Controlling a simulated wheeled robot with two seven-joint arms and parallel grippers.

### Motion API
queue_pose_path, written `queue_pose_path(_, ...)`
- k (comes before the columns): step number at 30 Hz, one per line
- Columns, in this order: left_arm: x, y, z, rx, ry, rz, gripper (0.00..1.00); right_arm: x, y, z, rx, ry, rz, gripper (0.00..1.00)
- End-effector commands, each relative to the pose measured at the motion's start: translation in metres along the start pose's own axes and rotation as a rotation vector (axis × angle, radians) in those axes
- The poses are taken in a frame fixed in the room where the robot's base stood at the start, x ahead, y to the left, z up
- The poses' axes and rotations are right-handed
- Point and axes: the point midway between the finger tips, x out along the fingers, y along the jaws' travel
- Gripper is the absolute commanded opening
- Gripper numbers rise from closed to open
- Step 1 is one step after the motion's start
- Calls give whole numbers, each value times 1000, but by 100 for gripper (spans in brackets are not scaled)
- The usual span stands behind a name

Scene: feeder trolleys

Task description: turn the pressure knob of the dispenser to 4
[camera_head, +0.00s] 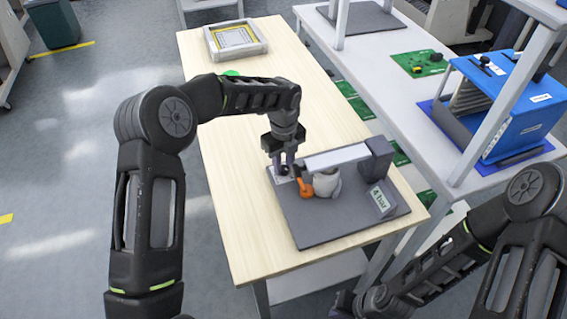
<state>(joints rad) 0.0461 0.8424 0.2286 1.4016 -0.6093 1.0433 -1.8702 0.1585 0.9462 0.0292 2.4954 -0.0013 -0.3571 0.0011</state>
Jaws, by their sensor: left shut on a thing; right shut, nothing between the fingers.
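The dispenser stands on a dark grey base plate (318,228) at the front end of the wooden table. It has a light horizontal arm (336,157), a grey upright block, a white rounded pot (327,184) and an orange part (305,188). A small sign (381,200) at its right front seems to read "4 bar". My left gripper (284,172) points down at the left back of the base plate, shut on what looks like the pressure knob; the fingers hide it and its setting. My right gripper (350,302) is low at the bottom edge, shut and empty, away from the dispenser.
The wooden table (240,215) is bare along its left side. A framed tray (236,39) lies at its far end. A white shelf trolley to the right holds a blue crate (515,105) and green boards (419,63). Grey floor is open at left.

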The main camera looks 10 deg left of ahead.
Motion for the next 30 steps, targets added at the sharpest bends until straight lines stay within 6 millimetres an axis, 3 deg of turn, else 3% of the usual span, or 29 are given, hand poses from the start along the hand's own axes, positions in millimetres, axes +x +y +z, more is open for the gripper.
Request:
queue_pose_path(8,0,0,0,3,0,0,0,0,0,0,0,0,0,0)
queue_pose_path(9,0,0,0,3,0,0,30,0,0,0,0,0,0,0)
queue_pose_path(16,0,0,0,1,0,0,48,0,0,0,0,0,0,0)
queue_pose_path(25,-2,0,0,1,-1,0,48,0,0,0,0,0,0,0)
queue_pose_path(30,-17,-1,1,0,-3,-2,48,2,1,0,0,0,0,0)
